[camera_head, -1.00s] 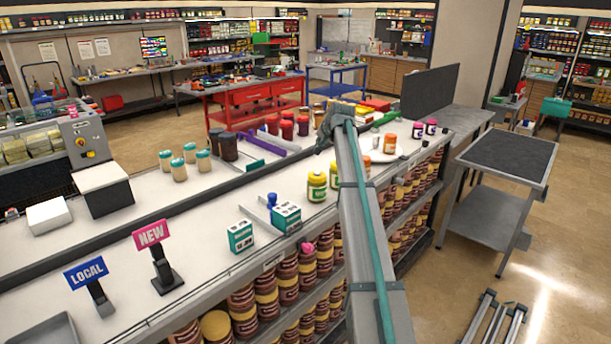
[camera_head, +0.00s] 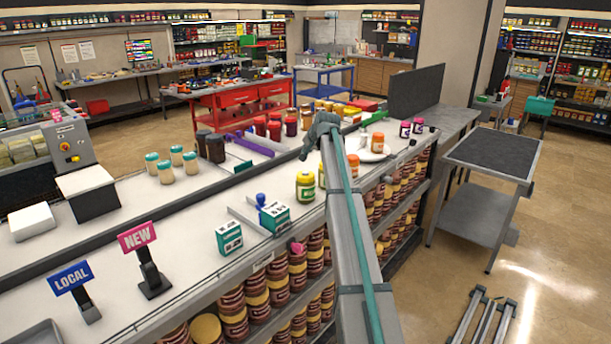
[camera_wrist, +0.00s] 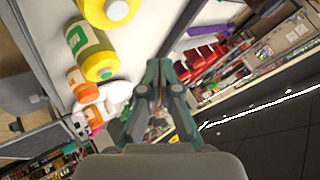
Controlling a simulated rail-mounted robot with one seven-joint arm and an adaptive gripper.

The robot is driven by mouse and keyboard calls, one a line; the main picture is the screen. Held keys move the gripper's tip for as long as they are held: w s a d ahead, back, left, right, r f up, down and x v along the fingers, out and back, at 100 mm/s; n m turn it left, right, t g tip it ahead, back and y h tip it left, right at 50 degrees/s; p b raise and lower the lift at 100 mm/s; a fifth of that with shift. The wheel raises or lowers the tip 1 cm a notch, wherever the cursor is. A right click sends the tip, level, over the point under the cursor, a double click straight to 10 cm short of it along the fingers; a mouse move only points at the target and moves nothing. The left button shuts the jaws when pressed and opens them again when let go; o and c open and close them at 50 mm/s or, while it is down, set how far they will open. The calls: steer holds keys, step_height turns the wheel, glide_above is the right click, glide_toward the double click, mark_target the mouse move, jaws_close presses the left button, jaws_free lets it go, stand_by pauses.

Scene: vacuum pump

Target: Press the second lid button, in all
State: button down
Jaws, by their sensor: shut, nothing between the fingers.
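Two yellow jars stand on the white counter near its front edge. One yellow jar (camera_head: 305,187) shows clearly in the head view; the other (camera_head: 321,175) is partly hidden by my arm. The wrist view shows a yellow lid with a pale round centre (camera_wrist: 118,10) at the top and a yellow jar with a green label (camera_wrist: 88,45) left of my gripper. My gripper (camera_wrist: 158,68) is shut and empty, apart from both jars. In the head view my gripper (camera_head: 308,150) hangs beyond the jars in the picture. I cannot tell which lid is the second.
A small teal-and-white box (camera_head: 229,237) stands left of the jars, near a blue knob (camera_head: 261,199). An orange-lidded jar (camera_head: 378,143) and a white plate (camera_head: 370,154) are to the right. Signs (camera_head: 137,236) stand front left.

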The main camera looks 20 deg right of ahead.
mark_target(306, 172)
steer(key=shift+f+b, duration=0.9)
steer(key=shift+f, duration=2)
steer(key=shift+f, duration=0.2)
steer(key=shift+f, duration=0.2)
steer(key=shift+f+b, duration=0.35)
steer(key=shift+f, duration=0.1)
steer(key=shift+r+p, duration=0.35)
steer(key=shift+r, duration=0.5)
steer(key=shift+r+p, duration=1)
steer(key=shift+r, duration=1.55)
